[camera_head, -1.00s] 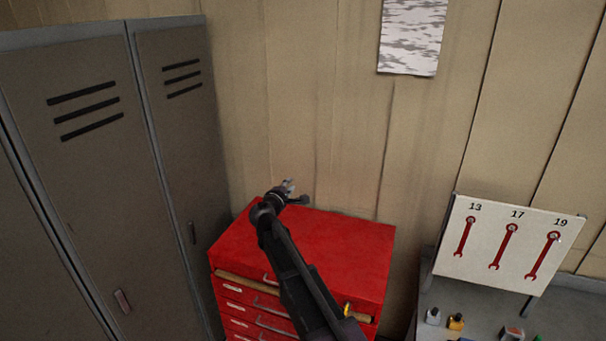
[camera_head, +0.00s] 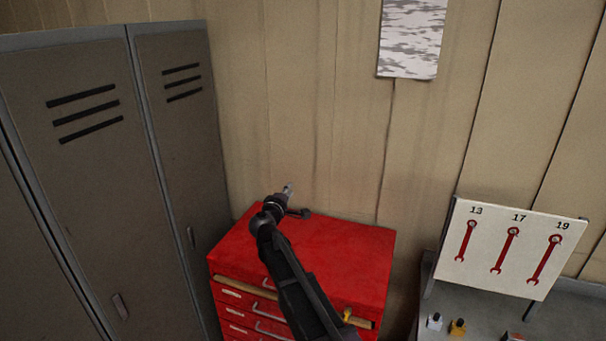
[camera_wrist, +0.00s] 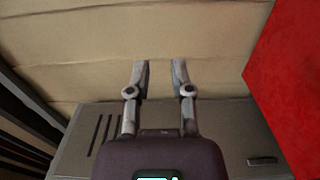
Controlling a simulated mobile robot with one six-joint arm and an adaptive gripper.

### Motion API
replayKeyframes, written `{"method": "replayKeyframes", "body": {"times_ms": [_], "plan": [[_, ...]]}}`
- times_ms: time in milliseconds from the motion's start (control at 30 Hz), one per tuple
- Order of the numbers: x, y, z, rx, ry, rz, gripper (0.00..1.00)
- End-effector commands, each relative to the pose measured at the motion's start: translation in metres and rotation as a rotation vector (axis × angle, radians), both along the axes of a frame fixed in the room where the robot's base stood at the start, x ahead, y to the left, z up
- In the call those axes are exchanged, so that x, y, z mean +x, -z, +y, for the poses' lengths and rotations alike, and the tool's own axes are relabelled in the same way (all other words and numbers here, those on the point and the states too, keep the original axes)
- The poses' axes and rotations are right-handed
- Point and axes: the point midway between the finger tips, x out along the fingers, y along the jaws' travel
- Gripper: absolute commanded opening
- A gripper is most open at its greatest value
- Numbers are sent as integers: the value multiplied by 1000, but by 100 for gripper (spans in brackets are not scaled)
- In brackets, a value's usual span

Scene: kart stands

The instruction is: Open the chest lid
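The red chest (camera_head: 222,299) stands against the wall in the head view, with labelled drawers on its front. Its red lid (camera_head: 345,246) looks flat and down, and a tan strip shows along the front just under it. In the head view my gripper (camera_head: 289,187) is above the back part of the lid, fingers pointing up towards the wall, and my arm hides the middle of the chest. In the wrist view the two fingers (camera_wrist: 160,74) are apart with nothing between them. A red surface of the chest (camera_wrist: 292,75) fills the right side there, apart from the fingers.
Grey lockers (camera_head: 90,190) stand close on the left of the chest. A board with red wrenches (camera_head: 490,285) stands on a grey bench at the right, with small bottles (camera_head: 457,328) before it. The plank wall (camera_head: 320,110) is right behind the chest.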

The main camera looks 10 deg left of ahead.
Motion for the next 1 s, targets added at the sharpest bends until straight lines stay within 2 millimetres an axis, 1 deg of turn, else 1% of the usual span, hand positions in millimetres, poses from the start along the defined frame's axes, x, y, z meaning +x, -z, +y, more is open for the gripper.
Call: {"method": "replayKeyframes", "body": {"times_ms": [267,700,833,1000], "plan": [[32,0,-6,0,1,0,28],[97,-1,-22,0,1,0,28],[112,-1,-26,0,1,0,28],[124,-1,-29,0,0,0,28]]}}
